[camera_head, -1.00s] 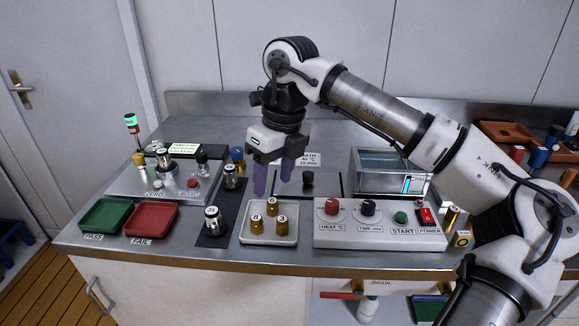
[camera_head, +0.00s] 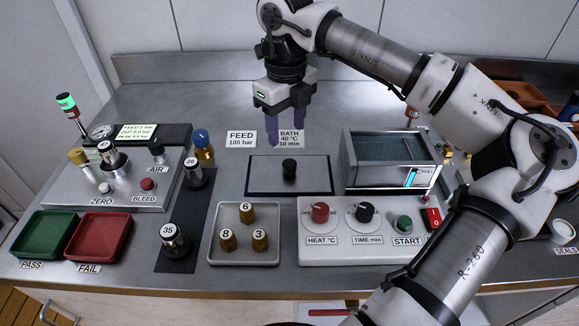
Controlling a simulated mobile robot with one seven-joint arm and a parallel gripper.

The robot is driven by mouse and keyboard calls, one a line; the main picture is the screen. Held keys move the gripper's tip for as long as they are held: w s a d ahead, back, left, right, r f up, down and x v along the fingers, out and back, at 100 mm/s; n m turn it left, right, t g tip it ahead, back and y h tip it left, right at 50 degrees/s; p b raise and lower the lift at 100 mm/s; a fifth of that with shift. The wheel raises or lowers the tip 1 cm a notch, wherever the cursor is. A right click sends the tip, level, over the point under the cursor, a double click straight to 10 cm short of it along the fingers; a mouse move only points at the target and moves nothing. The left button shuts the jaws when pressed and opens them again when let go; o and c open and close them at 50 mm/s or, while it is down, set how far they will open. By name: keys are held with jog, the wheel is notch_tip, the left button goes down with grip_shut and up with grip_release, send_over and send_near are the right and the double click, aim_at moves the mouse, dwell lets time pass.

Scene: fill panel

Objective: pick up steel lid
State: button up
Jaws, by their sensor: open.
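The steel lid (camera_head: 265,178) lies flat on the bench, a rectangular plate with a dark border and a black knob (camera_head: 289,169) standing up at its middle. My gripper (camera_head: 286,138) points down with its two purple fingers apart and nothing between them. In the picture its fingertips are just above the knob, with a gap between. How high they are over the lid is hard to tell. The glass-fronted bath (camera_head: 391,180) stands right of the lid, with its top open.
A control box (camera_head: 345,245) with knobs and buttons is in front of the lid, beside a tray (camera_head: 216,262) of several brass pieces. A gauge station (camera_head: 130,190) and green and red trays are left.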

send_over(290, 163)
jog(key=f, duration=0.4)
jog(key=shift+w+a+f+p, duration=0.15)
jog(key=shift+w+a+p, duration=0.05)
jog(key=shift+a+p, duration=0.15)
jog(key=f, duration=0.1)
jog(key=f+p, duration=0.1)
jog(key=f, duration=0.2)
jog(key=shift+s+d+p, duration=0.25)
jog(key=shift+d+p, duration=0.05)
jog(key=shift+p, duration=0.1)
jog(key=shift+f, duration=0.6)
jog(key=c, duration=1.1)
jog(key=shift+r, duration=0.1)
jog(key=shift+c, duration=0.2)
